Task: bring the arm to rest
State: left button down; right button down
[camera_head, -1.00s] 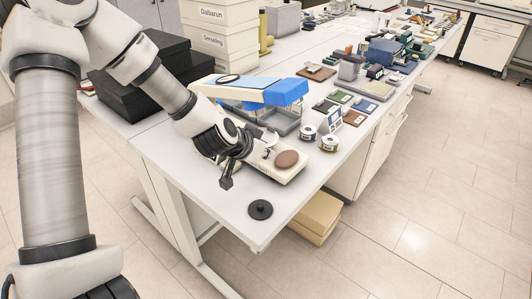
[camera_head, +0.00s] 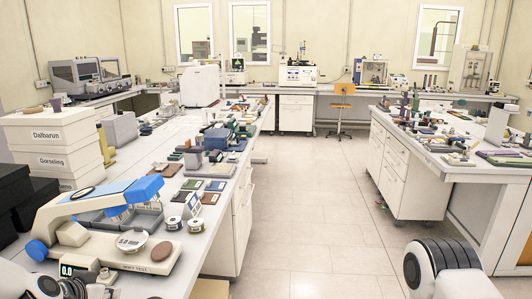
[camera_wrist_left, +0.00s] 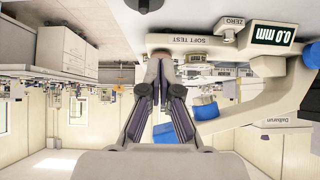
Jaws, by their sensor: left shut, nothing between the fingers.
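My left gripper (camera_head: 78,288) is at the bottom left of the head view, just in front of the softness tester (camera_head: 128,250), and partly cut off by the frame edge. In the left wrist view its fingers (camera_wrist_left: 162,72) are together with nothing between them. The tester is cream with a blue-ended lever arm and a brown round pad (camera_head: 162,251). It appears upside down in the wrist view, with a lit display (camera_wrist_left: 273,35) reading 0.0 mm. My right gripper is not in view; only part of my right arm shows at the lower right.
White labelled boxes (camera_head: 52,147) and black boxes stand at the left of the bench. Two small round tins (camera_head: 196,226) and several swatches lie beyond the tester. The floor (camera_head: 315,220) between the benches is open. Another bench (camera_head: 425,192) stands at right.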

pick_arm(q)
jog(key=s+d+f+m+g, duration=0.1)
jog(key=s+d+f+g, duration=0.15)
jog(key=s+f, duration=0.5)
jog(key=s+d+f+m+g, duration=0.1)
jog(key=s+f+m+g, duration=0.2)
jog(key=f, duration=0.8)
jog(key=s+d+f+n+g, duration=0.2)
jog(key=s+f, duration=0.3)
jog(key=s, duration=0.3)
jog(key=s+d+f+n+g, duration=0.1)
jog(key=s+d+f+n, duration=0.2)
jog(key=s, duration=0.6)
jog(key=shift+d+f+g+y, duration=0.35)
jog(key=shift+f+y, duration=0.05)
jog(key=shift+f, duration=0.75)
jog(key=shift+s, duration=0.1)
